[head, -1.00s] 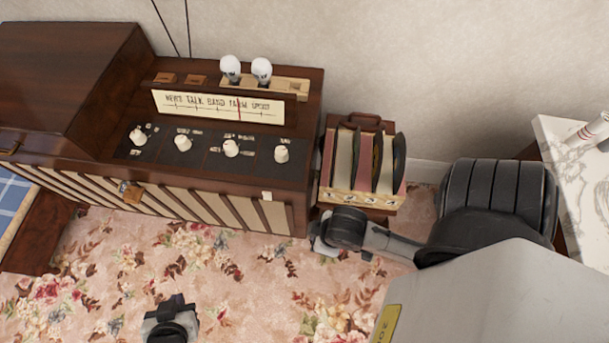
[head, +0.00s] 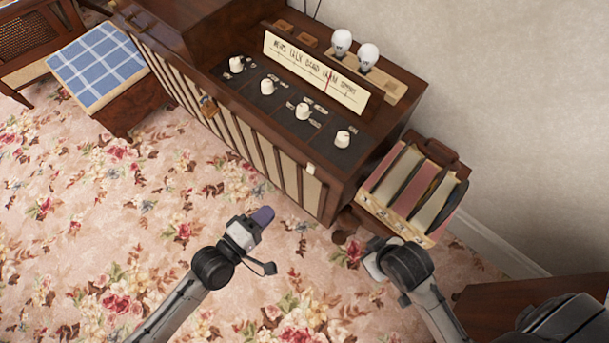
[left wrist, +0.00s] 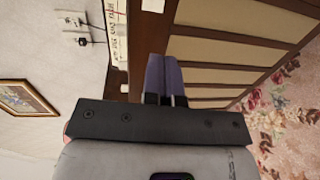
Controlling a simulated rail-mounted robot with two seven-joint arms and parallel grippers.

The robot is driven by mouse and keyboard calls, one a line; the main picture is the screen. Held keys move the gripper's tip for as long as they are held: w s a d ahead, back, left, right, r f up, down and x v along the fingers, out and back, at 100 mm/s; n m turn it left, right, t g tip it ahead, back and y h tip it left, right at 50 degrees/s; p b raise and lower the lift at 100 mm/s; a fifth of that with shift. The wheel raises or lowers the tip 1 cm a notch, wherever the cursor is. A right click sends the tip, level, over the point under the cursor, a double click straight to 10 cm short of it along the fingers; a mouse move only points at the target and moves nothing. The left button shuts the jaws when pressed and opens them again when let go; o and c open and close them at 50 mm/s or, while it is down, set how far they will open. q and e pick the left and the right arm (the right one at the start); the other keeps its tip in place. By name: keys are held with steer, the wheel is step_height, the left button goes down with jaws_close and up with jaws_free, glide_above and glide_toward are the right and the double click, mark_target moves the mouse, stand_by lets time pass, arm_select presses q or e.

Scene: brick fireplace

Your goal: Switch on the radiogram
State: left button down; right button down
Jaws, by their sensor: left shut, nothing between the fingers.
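The radiogram (head: 265,150) is a dark wooden cabinet with a slatted cloth front, a pale dial strip (head: 315,72) and a row of several white knobs (head: 303,111). A small white piece (head: 311,169) sits at its front right edge. In the left wrist view its slatted front (left wrist: 225,52) is close beyond the fingers. My left gripper (head: 264,215) has purple fingers, shut and empty, over the carpet in front of the cabinet's right part; they also show in the left wrist view (left wrist: 165,75). My right gripper (head: 372,266) is below the record rack; its fingers are hidden.
A wooden rack of records (head: 418,192) stands against the radiogram's right side. Two white bulbs (head: 341,42) stand on its top at the back. A stool with a blue checked cushion (head: 95,65) is at the left. The floral carpet (head: 100,230) is open in front.

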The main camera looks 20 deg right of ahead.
arm_select(q)
steer(key=shift+s, duration=0.1)
stand_by(0.3)
steer(key=b, duration=0.4)
glide_toward(309, 171)
steer(key=x, duration=0.6)
steer(key=shift+s+f, duration=0.1)
steer(key=shift+s, duration=0.05)
steer(key=shift+b+x, duration=0.45)
steer(key=shift+x, duration=0.35)
